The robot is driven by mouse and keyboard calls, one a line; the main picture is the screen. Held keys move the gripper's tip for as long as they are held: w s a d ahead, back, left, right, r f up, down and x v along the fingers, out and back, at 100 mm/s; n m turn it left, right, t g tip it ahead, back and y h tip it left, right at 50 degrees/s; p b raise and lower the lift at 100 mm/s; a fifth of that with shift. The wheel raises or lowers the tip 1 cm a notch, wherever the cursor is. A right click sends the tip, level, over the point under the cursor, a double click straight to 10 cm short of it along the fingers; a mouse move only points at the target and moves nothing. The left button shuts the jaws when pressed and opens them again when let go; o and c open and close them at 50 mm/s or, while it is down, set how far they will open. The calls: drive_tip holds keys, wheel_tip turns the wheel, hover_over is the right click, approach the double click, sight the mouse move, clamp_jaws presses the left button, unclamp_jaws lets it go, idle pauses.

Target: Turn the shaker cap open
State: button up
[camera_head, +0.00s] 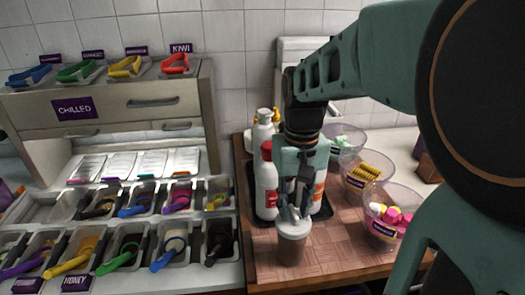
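The shaker (291,250) stands upright on the wooden board, near its front edge. It has a greyish, see-through body and a pale cap (294,228). My gripper (293,212) points straight down directly over the shaker, with its fingertips at the top of the cap. The fingers partly cover the cap. How far they are apart, and whether they press on the cap, is too small to tell. I cannot see which way the cap is turned.
White and red bottles (266,185) stand in a black tray just behind the shaker. Clear bowls of toppings (393,238) are to the right. Bins with coloured scoops (123,250) fill the counter at left. Bare wood (335,262) lies right of the shaker.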

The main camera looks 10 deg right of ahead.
sight(294, 211)
clamp_jaws()
drive_tip(key=shift+n, duration=0.5)
unclamp_jaws()
drive_tip(key=shift+r, duration=0.15)
wheel_tip(294, 211, up, 12)
idle(0.5)
